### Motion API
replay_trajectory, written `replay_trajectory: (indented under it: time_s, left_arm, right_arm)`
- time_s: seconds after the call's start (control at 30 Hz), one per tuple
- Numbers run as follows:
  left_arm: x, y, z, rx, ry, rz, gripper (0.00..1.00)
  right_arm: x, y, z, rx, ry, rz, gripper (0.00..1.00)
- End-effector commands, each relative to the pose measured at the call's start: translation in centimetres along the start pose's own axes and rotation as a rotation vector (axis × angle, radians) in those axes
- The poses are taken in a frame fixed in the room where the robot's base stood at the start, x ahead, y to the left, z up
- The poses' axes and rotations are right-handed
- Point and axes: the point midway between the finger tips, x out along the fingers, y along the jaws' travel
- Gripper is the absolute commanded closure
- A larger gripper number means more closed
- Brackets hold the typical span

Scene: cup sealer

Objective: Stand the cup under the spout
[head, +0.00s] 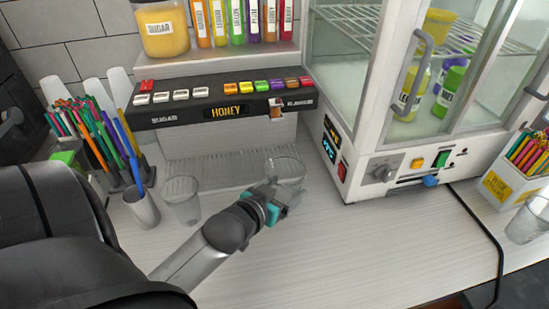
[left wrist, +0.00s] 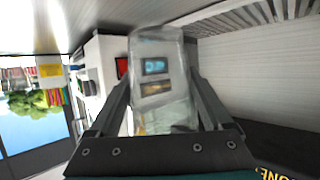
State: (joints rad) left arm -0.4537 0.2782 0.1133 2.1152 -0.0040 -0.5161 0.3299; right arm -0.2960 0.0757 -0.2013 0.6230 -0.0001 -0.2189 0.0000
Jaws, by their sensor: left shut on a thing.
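A clear cup (head: 285,169) is held by my left gripper (head: 284,198) at the front right of the drip tray (head: 215,170). In the left wrist view the cup (left wrist: 162,60) stands between the two fingers of the gripper (left wrist: 163,85), which are shut on it. The gripper hides part of its lower side in the head view. The spout (head: 277,108) is on the black dispenser panel (head: 225,100), right of the HONEY display, above and slightly behind the cup. I cannot tell whether the cup touches the tray. My right gripper is not in view.
A white glass-door cabinet (head: 380,150) stands close on the right. The front counter (head: 360,240) is clear.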

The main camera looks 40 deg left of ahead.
Motion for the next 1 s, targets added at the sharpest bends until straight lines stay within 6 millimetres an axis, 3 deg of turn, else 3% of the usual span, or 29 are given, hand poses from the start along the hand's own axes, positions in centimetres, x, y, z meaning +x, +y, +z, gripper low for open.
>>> replay_trajectory:
  time_s: [0.17,0.7,1.0]
  left_arm:
    - [1.4,-1.6,-0.8,0.007,0.002,0.0,0.68]
    - [9.6,-10.5,-4.1,0.005,0.002,-0.001,0.68]
    - [11.2,-12.2,-4.7,0.002,0.001,0.002,0.68]
  right_arm:
    - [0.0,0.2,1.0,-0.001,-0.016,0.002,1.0]
    - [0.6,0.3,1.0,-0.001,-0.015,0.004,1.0]
    - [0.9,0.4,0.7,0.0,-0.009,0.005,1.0]
